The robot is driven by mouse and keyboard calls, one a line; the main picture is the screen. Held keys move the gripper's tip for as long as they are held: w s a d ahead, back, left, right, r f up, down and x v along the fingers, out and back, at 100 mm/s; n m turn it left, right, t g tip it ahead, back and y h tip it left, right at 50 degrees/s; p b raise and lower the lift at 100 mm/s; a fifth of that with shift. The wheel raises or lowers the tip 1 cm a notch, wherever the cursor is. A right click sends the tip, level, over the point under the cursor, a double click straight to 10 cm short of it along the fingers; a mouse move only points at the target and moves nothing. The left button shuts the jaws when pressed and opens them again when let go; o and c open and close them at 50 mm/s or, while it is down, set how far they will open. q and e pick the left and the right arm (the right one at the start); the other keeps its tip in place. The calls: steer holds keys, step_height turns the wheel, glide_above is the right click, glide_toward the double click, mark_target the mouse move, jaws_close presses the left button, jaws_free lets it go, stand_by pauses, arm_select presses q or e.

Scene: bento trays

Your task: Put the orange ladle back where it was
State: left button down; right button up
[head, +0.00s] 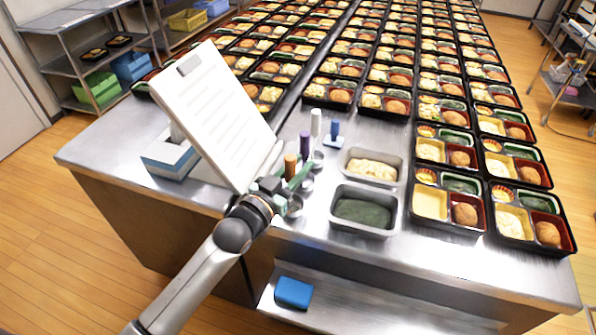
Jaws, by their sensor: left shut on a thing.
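The orange ladle (290,167) has an upright orange handle near the table's left front. My left gripper (284,187) is at the lower part of this handle and is shut on it. A metal ladle bowl (294,207) shows just below the gripper. A green bar (301,176) slants up right beside the handle; I cannot tell what it belongs to. A purple-handled ladle (305,145), a white-handled ladle (316,123) and a blue-handled tool (335,130) stand behind. The gripper hides part of the orange ladle. My right gripper is not in view.
A tilted white board (213,112) stands close left of the gripper, with a tissue box (170,155) behind. Right are a tub of green food (363,232) and a tub of yellowish food (371,181). Rows of bento trays (448,227) fill the table's right and back.

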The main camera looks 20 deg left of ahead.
arm_select(q)
steer(key=shift+f, duration=0.2)
steer(key=shift+f, duration=0.15)
steer(key=c, duration=0.7)
jaws_free()
steer(key=shift+s, duration=0.15)
steer(key=v, duration=1.1)
steer(key=s+f+g+y, duration=0.1)
steer(key=s+f+g, duration=0.1)
steer(key=s+f, duration=0.3)
steer(key=s+d+f+n+g+y, duration=0.1)
steer(key=s+f+g, duration=0.2)
steer(key=f, duration=0.9)
steer(key=s+f+g+y, duration=0.1)
steer(key=s+f+g, duration=0.2)
steer(key=s+f, duration=0.4)
steer(key=shift+s+d+f, duration=0.1)
steer(key=shift+d+f, duration=0.05)
steer(key=shift+f, duration=0.25)
steer(key=shift+s+d+f, duration=0.15)
steer(key=shift+f, duration=0.25)
